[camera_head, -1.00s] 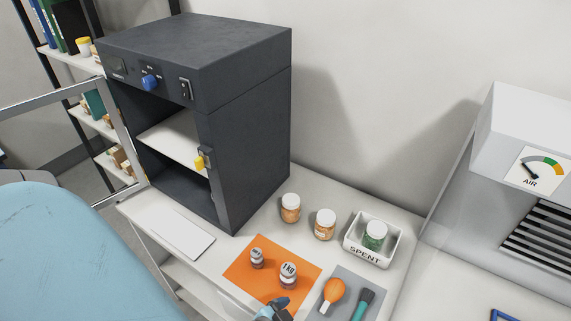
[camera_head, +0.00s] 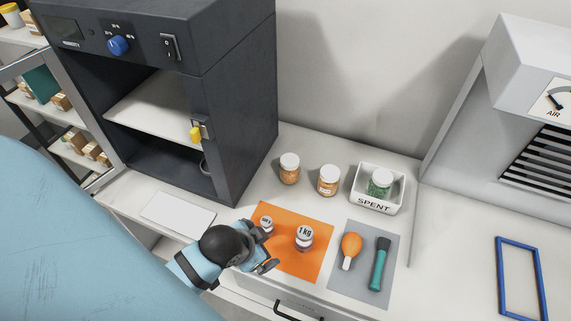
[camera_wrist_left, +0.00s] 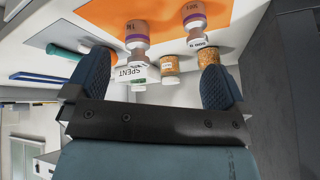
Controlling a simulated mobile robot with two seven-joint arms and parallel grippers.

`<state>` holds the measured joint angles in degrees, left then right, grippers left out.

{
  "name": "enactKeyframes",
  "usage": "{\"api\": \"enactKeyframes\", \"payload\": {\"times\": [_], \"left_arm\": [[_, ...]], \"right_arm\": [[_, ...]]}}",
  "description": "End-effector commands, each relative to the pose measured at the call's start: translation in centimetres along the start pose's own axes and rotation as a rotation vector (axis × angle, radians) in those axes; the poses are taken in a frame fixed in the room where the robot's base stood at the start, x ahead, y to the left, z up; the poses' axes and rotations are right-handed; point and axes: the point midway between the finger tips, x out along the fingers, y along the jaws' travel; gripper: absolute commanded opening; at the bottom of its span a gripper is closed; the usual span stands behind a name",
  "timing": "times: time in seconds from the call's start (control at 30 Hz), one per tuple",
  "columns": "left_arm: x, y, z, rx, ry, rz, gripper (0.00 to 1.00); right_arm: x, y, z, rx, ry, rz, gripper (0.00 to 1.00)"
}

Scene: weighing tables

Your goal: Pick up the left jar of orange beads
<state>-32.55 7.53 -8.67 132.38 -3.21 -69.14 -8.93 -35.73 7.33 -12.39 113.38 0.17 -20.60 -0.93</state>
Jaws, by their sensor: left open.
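The left jar of orange beads (camera_head: 289,170) has a white lid and stands upright on the white table beside the dark cabinet. It also shows in the left wrist view (camera_wrist_left: 209,56), partly behind one finger. A second jar of orange beads (camera_head: 328,181) stands just to its right and shows in the wrist view (camera_wrist_left: 169,68). My left gripper (camera_head: 268,256) is low over the near left part of the orange mat, apart from both jars. In the wrist view its two fingers (camera_wrist_left: 154,82) are wide apart with nothing held between them. My right gripper is not in view.
Two weights, a 1 kg one (camera_head: 304,238) and a smaller one (camera_head: 267,225), stand on the orange mat (camera_head: 310,268) between gripper and jars. A SPENT tray (camera_head: 374,205) holds a green jar. The dark cabinet (camera_head: 235,110) stands open at left. A grey mat (camera_head: 362,283) holds tools.

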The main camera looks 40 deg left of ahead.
Motion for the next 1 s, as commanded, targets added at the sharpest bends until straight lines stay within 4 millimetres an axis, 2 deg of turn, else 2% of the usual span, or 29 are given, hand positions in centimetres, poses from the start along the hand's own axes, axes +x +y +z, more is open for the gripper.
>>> {"api": "enactKeyframes", "payload": {"times": [0.17,0.37,0.57,0.7,0.8,0.9,1.0], "left_arm": [[0.0,-2.7,-0.7,0.322,-0.067,-0.101,1.0],[1.6,-5.3,-2.3,0.74,-0.102,-0.232,1.0],[4.5,-8.5,-5.2,1.332,-0.181,-0.424,1.0],[6.4,-10.4,-7.7,1.792,-0.293,-0.575,1.0],[7.5,-11.2,-9.2,2.071,-0.388,-0.664,1.0],[8.2,-11.8,-10.2,2.264,-0.471,-0.723,1.0],[8.6,-12.0,-10.8,2.368,-0.522,-0.754,1.0]], "right_arm": [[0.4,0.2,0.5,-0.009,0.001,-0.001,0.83],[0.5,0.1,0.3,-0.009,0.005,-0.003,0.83],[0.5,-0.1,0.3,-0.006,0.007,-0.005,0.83],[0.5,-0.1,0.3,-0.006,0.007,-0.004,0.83],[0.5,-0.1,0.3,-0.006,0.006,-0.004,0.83],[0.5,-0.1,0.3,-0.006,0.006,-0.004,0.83],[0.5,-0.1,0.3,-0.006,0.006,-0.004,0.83]]}}
